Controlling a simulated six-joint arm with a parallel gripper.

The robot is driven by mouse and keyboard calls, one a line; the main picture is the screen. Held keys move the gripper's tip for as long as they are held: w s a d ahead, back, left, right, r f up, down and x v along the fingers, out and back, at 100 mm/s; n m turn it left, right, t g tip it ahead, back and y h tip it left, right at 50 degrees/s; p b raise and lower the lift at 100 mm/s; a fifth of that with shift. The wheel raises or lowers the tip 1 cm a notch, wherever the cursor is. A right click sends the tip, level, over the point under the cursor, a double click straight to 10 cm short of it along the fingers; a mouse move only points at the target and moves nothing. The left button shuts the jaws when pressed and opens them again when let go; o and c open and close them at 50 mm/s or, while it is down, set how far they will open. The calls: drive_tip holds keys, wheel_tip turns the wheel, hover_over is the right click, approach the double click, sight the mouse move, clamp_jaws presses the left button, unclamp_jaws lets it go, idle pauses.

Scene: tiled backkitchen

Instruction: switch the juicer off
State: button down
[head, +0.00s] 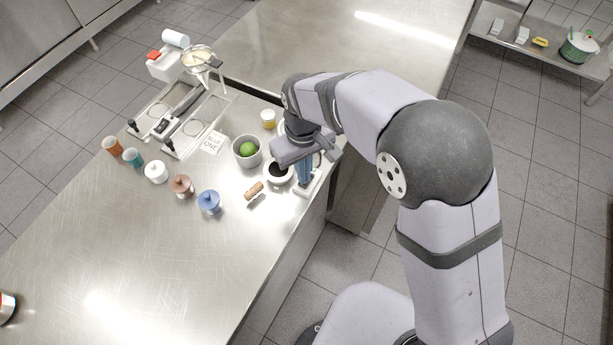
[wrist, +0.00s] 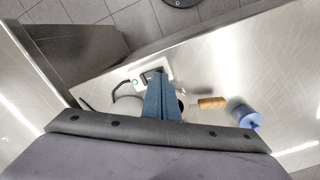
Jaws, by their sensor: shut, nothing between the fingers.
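My gripper (head: 306,182) points down at the table's near right edge, its blue fingers shut together and empty. In the wrist view the fingers (wrist: 157,78) lie over a white base (wrist: 136,75) with a dark panel and a small green-ringed mark. The white base also shows beneath the fingertips in the head view (head: 313,186). It may belong to the juicer, but the fingers and arm hide much of it. I cannot tell whether the fingertips touch it, nor how the switch stands. A dark curved cord or handle (wrist: 127,87) lies beside the base.
A white-rimmed vessel with dark contents (head: 279,182), a cork-coloured roll (head: 253,190) and a grey bowl (head: 246,160) with a green fruit stand close left of my gripper. A blue lidded jar (head: 209,203) stands farther left. The near-left tabletop (head: 130,250) is mostly clear.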

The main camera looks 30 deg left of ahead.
drive_tip(key=shift+f+b, duration=0.45)
drive_tip(key=shift+f, duration=0.3)
idle(0.4)
wheel_tip(320, 180, up, 7)
drive_tip(key=p, duration=0.6)
idle(0.5)
idle(0.3)
